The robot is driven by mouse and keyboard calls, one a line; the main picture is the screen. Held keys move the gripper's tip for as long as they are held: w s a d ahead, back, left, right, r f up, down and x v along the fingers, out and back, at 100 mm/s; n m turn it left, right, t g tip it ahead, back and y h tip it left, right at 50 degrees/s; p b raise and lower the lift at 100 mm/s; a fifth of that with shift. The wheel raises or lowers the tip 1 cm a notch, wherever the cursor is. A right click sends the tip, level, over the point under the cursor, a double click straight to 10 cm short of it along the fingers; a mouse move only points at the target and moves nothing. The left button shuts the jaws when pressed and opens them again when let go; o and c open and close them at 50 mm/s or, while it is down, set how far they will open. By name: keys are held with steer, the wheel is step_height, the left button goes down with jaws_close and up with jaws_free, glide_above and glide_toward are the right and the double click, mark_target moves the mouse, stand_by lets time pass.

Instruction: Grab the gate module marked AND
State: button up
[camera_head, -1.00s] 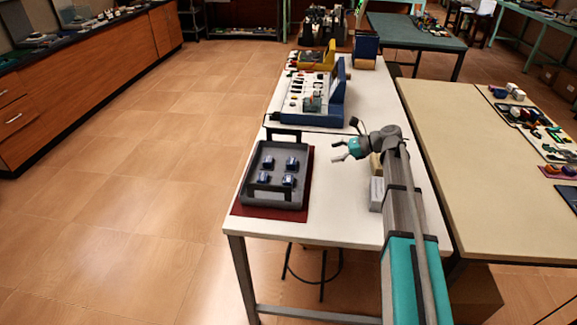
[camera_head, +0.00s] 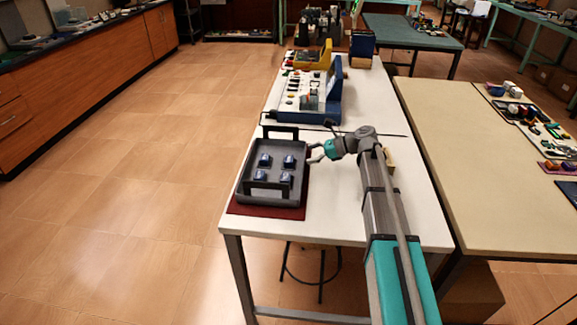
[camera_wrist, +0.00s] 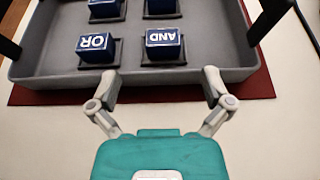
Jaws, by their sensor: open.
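The AND module (camera_wrist: 165,45) is a dark blue block with white letters, upside down in the wrist view. It sits on a dark square base inside the grey tray (camera_wrist: 140,76). In the head view it appears to be the far right block (camera_head: 289,162) of the tray (camera_head: 245,165). The OR module (camera_wrist: 97,48) sits beside it on the left in the wrist view. My gripper (camera_wrist: 160,76) is open and empty, its fingers spread at the tray's near wall, short of the AND module. In the head view my gripper (camera_head: 312,152) is at the tray's right side.
Two more blue blocks (camera_wrist: 104,8) (camera_wrist: 162,6) lie farther in the tray, their labels cut off. Black handles (camera_head: 280,132) (camera_head: 264,188) rise at two opposite tray ends. A red mat (camera_head: 262,210) lies underneath. A blue-framed panel (camera_head: 334,95) stands behind. The white table's front right is clear.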

mark_target(289, 158)
steer(key=shift+x, duration=0.9)
steer(key=shift+w+f+b+x, duration=0.1)
steer(key=shift+b+x, duration=0.45)
steer(key=shift+x, duration=0.4)
steer(key=shift+w+f+b+x, duration=0.1)
steer(key=shift+b+x, duration=0.45)
steer(key=shift+x, duration=0.4)
steer(key=shift+a+f, duration=0.2)
steer(key=shift+a, duration=0.4)
steer(key=c, duration=1.1)
steer(key=shift+r, duration=0.25)
steer(key=shift+c, duration=0.2)
